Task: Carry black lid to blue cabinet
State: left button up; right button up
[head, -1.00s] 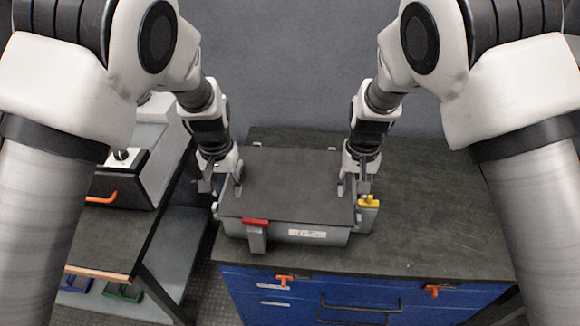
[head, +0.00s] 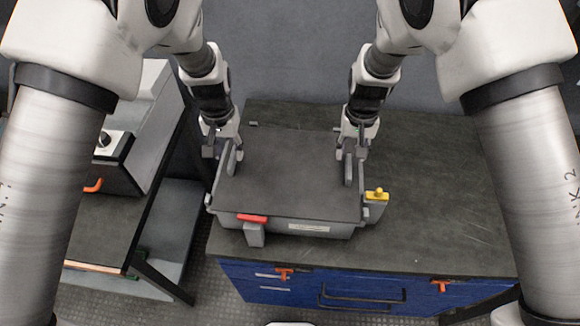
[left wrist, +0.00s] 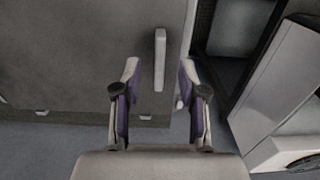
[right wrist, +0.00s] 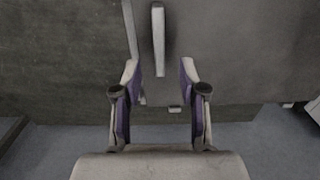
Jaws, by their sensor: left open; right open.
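The black lid (head: 290,180) lies flat on top of a grey box, which stands on the dark top of the blue cabinet (head: 340,290). The lid has an upright grey handle at each side. My left gripper (head: 227,150) is open at the left handle; in the left wrist view this handle (left wrist: 160,60) lines up between the fingertips (left wrist: 158,75). My right gripper (head: 352,150) is open at the right handle, and the right wrist view shows this handle (right wrist: 158,40) ahead between the fingers (right wrist: 160,75). Neither gripper visibly grips its handle.
The box carries a red latch (head: 252,218) in front and a yellow one (head: 377,195) at the right. The cabinet top (head: 440,200) is bare to the right. A second bench (head: 110,225) with a grey device stands at the left, across a gap. A wall is behind.

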aim_at(230, 162)
pick_arm(q)
notch_tip(230, 162, down, 4)
jog(key=shift+s+f, duration=0.15)
pick_arm(e)
jog(key=f, duration=0.4)
jog(key=shift+s+f, duration=0.15)
jog(key=shift+s, duration=0.05)
pick_arm(q)
jog(key=shift+f, duration=0.1)
pick_arm(e)
jog(key=shift+w+f, duration=0.1)
jog(key=shift+f, duration=0.05)
pick_arm(q)
grip_shut()
pick_arm(e)
grip_shut()
